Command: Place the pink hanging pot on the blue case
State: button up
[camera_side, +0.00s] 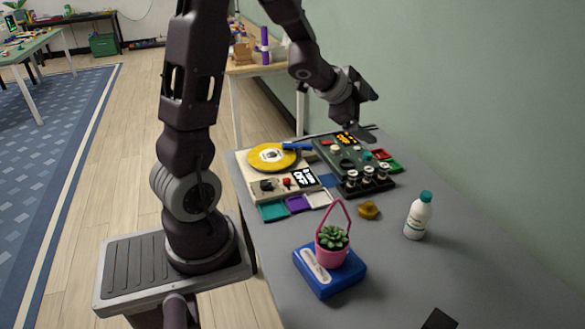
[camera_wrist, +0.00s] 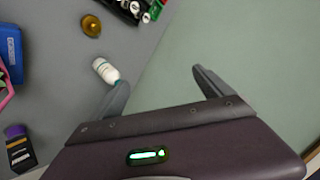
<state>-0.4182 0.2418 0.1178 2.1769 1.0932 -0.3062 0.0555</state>
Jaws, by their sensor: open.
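The pink hanging pot (camera_side: 331,253) stands upright on top of the blue case (camera_side: 345,281) near the front of the table, with a green succulent in it and its pink handle raised. In the wrist view, part of the pink handle (camera_wrist: 5,95) and part of the blue case (camera_wrist: 11,52) show at the left edge. My gripper (camera_side: 364,132) is high over the far end of the table, well away from the pot. In the wrist view my gripper (camera_wrist: 160,80) has its two fingers wide apart with nothing between them.
A white bottle with a teal cap (camera_side: 417,218) stands to the right of the case. A yellow disc (camera_side: 273,156), a dark device (camera_side: 350,157) and coloured trays (camera_side: 297,203) fill the far part. The table's right side is mostly clear.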

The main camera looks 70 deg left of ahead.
jog(key=s+d+r+n+g+y, duration=0.1)
jog(key=s+d+r+n+y, duration=0.1)
jog(key=s+d+r+n, duration=0.7)
jog(key=s+d+f+g+h, duration=0.1)
jog(key=s+d+h, duration=0.1)
jog(key=s+d, duration=0.3)
jog(key=s+d+f+g+h, duration=0.2)
jog(key=s+d, duration=0.3)
jog(key=s, duration=0.8)
jog(key=shift+d+m, duration=0.15)
jog(key=shift+m, duration=0.15)
